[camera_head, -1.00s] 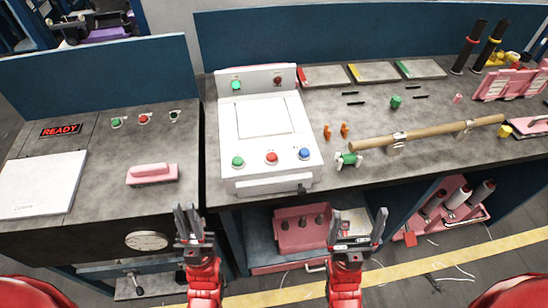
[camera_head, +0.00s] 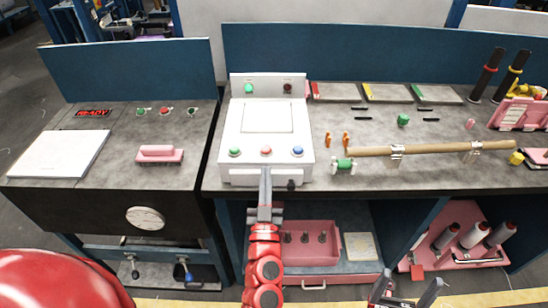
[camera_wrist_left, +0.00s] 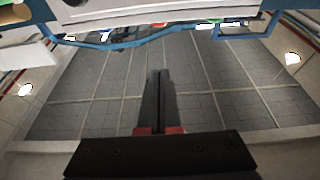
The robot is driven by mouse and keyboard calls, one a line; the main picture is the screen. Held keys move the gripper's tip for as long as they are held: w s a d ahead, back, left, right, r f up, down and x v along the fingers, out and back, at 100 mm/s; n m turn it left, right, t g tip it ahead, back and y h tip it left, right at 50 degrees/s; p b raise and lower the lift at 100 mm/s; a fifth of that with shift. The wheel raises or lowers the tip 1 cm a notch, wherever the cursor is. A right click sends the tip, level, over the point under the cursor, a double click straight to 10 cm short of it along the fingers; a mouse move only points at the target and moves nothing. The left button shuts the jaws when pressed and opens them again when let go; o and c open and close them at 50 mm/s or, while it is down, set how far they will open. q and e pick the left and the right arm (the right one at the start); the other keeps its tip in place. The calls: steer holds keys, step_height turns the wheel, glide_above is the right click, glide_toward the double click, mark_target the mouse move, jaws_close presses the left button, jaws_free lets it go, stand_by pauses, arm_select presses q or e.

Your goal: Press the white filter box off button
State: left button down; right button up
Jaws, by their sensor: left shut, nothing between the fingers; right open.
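The white filter box (camera_head: 222,130) stands on the grey counter. Its front row has a green button (camera_head: 235,152), a red button (camera_head: 266,152) and a blue button (camera_head: 298,150). On its back panel the green lamp (camera_head: 249,88) is bright and the red lamp (camera_head: 287,88) is dark. My left gripper (camera_head: 265,172) is shut and empty, its fingertips just below the red button in the picture, overlapping the box's front; I cannot tell whether they touch. The left wrist view shows the closed fingers (camera_wrist_left: 158,78) over floor. My right gripper (camera_head: 404,290) is open and empty, low at the bottom edge.
A wooden roller (camera_head: 430,147) and a green-ended fitting (camera_head: 344,164) lie right of the box. A pink-handled block (camera_head: 160,154) and a white panel (camera_head: 60,153) are on the left counter. A pink tray (camera_head: 305,258) sits on the shelf below.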

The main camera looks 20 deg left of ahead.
arm_select(q)
steer(key=shift+a, duration=0.15)
steer(key=shift+w, duration=0.1)
step_height(320, 180, up, 4)
steer(key=p, duration=0.3)
glide_above(266, 159)
steer(key=shift+w+a, duration=0.1)
steer(key=shift+w, duration=0.05)
step_height(266, 159, down, 3)
steer(key=shift+f+b, duration=0.1)
steer(key=shift+b, duration=0.2)
steer(key=shift+s+f, duration=0.2)
steer(key=shift+f, duration=0.55)
